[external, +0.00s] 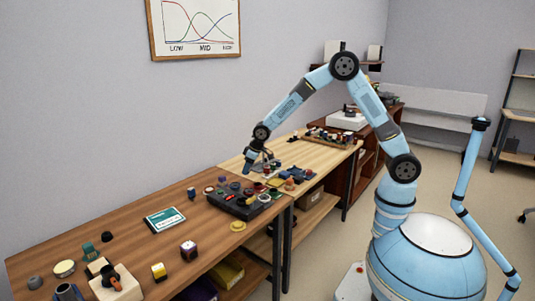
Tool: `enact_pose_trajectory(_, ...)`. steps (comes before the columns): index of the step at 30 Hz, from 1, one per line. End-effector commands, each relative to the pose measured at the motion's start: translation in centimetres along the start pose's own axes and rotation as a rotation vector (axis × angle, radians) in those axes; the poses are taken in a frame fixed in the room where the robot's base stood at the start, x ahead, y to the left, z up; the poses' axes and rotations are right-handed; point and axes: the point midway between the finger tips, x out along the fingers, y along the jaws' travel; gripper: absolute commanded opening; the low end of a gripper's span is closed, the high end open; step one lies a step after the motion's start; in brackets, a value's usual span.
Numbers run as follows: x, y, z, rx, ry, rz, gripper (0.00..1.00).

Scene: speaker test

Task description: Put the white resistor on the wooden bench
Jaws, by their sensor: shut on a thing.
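My gripper (256,168) is low over the near end of the light wooden bench (312,152), just behind the black tray. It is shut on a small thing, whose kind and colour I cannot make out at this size. The darker brown wooden bench (118,242) runs along the wall in the foreground. I cannot pick out the white resistor for certain among the small parts.
The black tray (232,206) holds several small coloured parts. A teal-and-white box (165,219), a yellow round piece (238,226) and a wooden block (117,286) stand on the brown bench. Several coloured parts crowd the light bench near my gripper. The brown bench has bare patches.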

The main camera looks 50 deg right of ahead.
Motion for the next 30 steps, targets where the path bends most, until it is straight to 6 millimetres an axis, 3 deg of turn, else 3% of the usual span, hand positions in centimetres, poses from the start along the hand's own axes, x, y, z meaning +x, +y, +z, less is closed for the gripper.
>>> enact_pose_trajectory(1, -0.1, 2.4, 0.9, 0.032, -0.001, 0.013, 0.07)
enact_pose_trajectory(6, -0.4, 9.2, 4.1, 0.125, -0.002, 0.052, 0.07)
enact_pose_trajectory(15, -1.5, 18.1, 10.0, 0.264, -0.001, 0.109, 0.07)
enact_pose_trajectory(24, -2.8, 24.2, 15.8, 0.380, 0.000, 0.155, 0.07)
enact_pose_trajectory(30, -3.2, 25.6, 17.5, 0.410, -0.001, 0.167, 0.07)
